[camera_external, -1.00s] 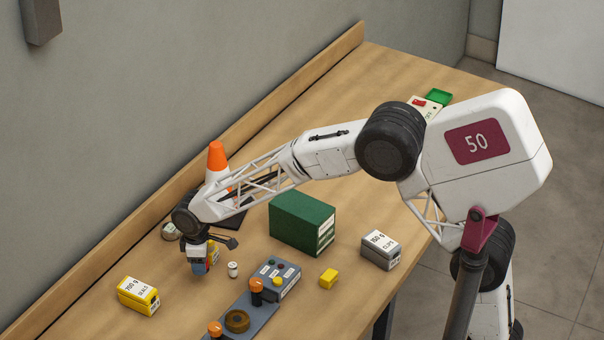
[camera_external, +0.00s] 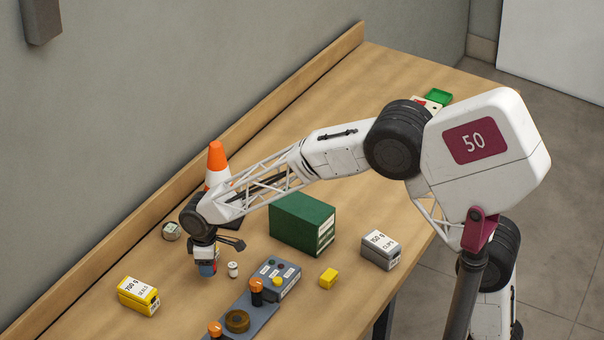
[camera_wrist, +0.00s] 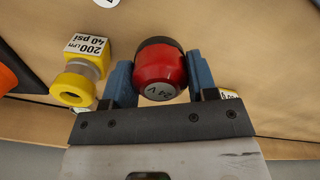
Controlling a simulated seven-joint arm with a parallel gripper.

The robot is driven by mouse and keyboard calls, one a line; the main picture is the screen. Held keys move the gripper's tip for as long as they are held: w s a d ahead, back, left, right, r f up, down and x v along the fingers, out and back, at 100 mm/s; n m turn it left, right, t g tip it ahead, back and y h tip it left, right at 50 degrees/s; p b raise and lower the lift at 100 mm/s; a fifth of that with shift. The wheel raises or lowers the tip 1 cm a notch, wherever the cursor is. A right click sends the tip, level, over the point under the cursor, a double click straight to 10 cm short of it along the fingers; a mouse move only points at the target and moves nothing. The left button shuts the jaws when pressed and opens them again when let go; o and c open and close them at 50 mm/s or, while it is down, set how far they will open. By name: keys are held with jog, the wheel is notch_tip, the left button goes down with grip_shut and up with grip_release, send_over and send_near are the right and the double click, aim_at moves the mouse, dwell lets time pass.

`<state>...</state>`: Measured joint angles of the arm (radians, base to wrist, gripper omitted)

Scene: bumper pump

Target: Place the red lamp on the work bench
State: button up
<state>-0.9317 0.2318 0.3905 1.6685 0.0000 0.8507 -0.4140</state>
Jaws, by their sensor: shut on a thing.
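The red lamp (camera_wrist: 160,72) is a rounded red body with a dark band and a grey face marked "24 V". In the wrist view it sits between the two blue fingers of my gripper (camera_wrist: 160,82), which is shut on it. In the external view my gripper (camera_external: 207,268) points down over the work bench (camera_external: 400,75), close to its surface. The lamp is mostly hidden there by the fingers. I cannot tell whether it touches the bench.
A yellow fitting (camera_wrist: 80,75) lies left of the fingers. A small white cylinder (camera_external: 233,269), a grey control box (camera_external: 277,278) and a green box (camera_external: 302,222) stand to the right. An orange-topped cone (camera_external: 217,165) is behind. A yellow box (camera_external: 138,296) stands front left.

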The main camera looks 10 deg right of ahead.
jog(key=shift+r, duration=0.1)
dwell(0.3)
notch_tip(320, 180, up, 12)
jog(key=w+d+m, duration=0.3)
jog(key=w+d, duration=0.6)
jog(key=d, duration=0.3)
jog(key=w+d+m, duration=0.2)
jog(key=w+d, duration=0.6)
jog(key=d, duration=0.5)
jog(key=w+d+m, duration=0.3)
jog(key=w+d, duration=0.6)
jog(key=d, duration=0.3)
jog(key=w+d+m, duration=0.1)
jog(key=d+m, duration=0.6)
jog(key=d, duration=3.9)
jog(key=f, duration=1.1)
jog(key=shift+a, duration=0.2)
jog(key=shift+f, duration=0.45)
jog(key=shift+w, duration=0.15)
